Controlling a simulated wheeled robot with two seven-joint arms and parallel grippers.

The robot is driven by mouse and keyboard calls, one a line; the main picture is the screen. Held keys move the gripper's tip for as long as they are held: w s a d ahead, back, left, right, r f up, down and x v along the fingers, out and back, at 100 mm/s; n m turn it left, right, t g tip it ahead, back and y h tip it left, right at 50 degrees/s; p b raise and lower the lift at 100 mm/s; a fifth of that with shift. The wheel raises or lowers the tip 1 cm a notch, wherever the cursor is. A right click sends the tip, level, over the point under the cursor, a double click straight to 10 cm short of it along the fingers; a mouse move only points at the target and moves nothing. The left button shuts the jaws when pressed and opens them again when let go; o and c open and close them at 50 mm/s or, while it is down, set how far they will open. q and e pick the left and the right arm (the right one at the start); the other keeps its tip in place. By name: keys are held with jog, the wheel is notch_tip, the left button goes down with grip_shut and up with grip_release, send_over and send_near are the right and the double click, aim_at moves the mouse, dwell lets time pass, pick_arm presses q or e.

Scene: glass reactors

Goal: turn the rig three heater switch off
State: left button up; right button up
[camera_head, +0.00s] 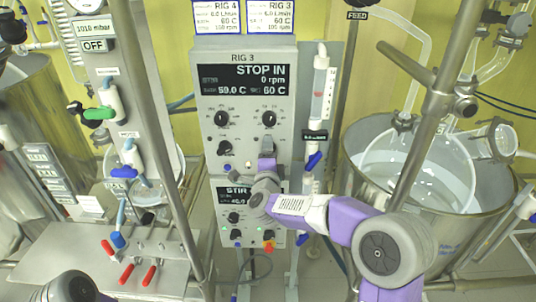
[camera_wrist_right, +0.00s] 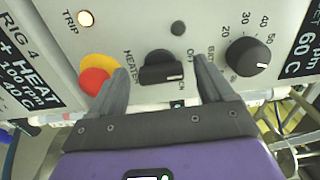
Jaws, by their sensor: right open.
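The rig 3 panel (camera_head: 243,130) stands upright in the middle of the head view, its display reading STOP IN, 0 rpm and 60 C. In the right wrist view, a black heater switch (camera_wrist_right: 163,68) sits on the panel beside the printed word HEATER, with OFF printed at its upper right. My right gripper (camera_wrist_right: 160,80) is open, with one finger on each side of the switch; contact is unclear. In the head view, my right arm covers part of the panel and hides the switch. My left gripper is not in view; part of my left arm shows at bottom left.
Beside the switch are a red button on a yellow base (camera_wrist_right: 96,80), a lit TRIP lamp (camera_wrist_right: 86,18) and a numbered dial (camera_wrist_right: 248,57). A glass vessel (camera_head: 425,165) stands right of the panel. Metal posts and valves stand at left.

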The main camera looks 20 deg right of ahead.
jog(key=v, duration=0.7)
jog(key=s+a+f+n+g+y, duration=0.15)
jog(key=f+n, duration=0.25)
jog(key=f, duration=0.6)
jog(key=s+a+f+n+g+y, duration=0.1)
jog(key=s+f+n+g+y, duration=0.15)
jog(key=f, duration=0.75)
jog(key=s+a+f+n+g+y, duration=0.1)
jog(key=s+f+n+g+y, duration=0.2)
jog(key=f, duration=0.7)
jog(key=s+a+f+n+g+y, duration=0.1)
jog(key=s+f+n+g, duration=0.3)
jog(key=s+f, duration=0.4)
jog(key=s+a+f+n+g+y, duration=0.1)
jog(key=s+f+n+g, duration=0.4)
jog(key=s+f, duration=0.4)
jog(key=s+g, duration=0.1)
jog(key=s, duration=0.6)
jog(key=shift+a+f, duration=0.15)
jog(key=shift+a, duration=0.2)
